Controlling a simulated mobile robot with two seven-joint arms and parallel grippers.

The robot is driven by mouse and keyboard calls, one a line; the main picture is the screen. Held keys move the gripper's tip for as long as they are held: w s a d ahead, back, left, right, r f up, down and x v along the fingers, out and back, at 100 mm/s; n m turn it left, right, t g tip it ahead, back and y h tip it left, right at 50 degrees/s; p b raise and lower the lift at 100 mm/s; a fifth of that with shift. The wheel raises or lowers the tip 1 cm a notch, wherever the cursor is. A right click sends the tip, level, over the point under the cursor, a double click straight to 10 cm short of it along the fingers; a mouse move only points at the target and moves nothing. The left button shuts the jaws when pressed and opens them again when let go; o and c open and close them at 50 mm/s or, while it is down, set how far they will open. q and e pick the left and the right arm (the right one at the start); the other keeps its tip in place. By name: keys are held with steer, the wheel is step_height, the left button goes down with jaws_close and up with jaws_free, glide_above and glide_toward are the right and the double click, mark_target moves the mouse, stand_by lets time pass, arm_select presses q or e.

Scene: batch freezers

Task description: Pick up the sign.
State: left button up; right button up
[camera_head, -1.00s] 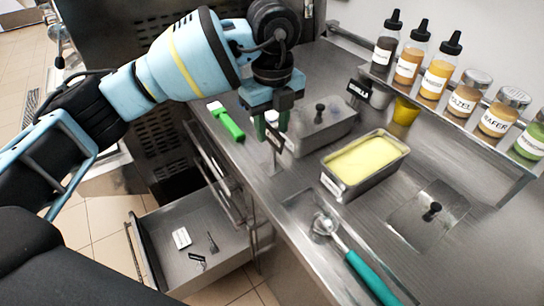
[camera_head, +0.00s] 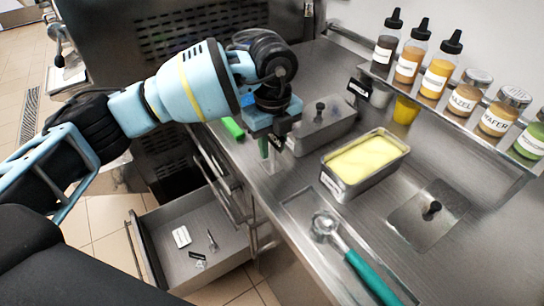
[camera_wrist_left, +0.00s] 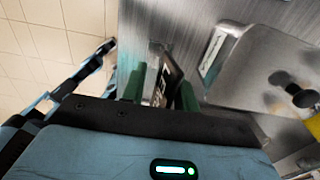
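A small dark sign (camera_wrist_left: 166,84) with white lettering shows in the left wrist view between the two green fingertips of my left gripper (camera_wrist_left: 160,92). The gripper is open, with one finger on each side of the sign. I see a gap between the sign and the left finger; I cannot tell whether the right finger touches it. In the head view my left gripper (camera_head: 268,147) points down at the counter's front edge, beside the lidded steel container, and mostly hides the sign. My right gripper is not in view.
A lidded steel container (camera_head: 328,133) stands just right of the gripper, a tub of yellow ice cream (camera_head: 347,187) beyond it. Another dark sign (camera_head: 358,89) stands farther back. A scoop (camera_head: 352,259) lies on the counter. An open drawer (camera_head: 165,222) holds small items below.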

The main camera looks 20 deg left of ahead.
arm_select(q)
jaws_close()
stand_by(1.2)
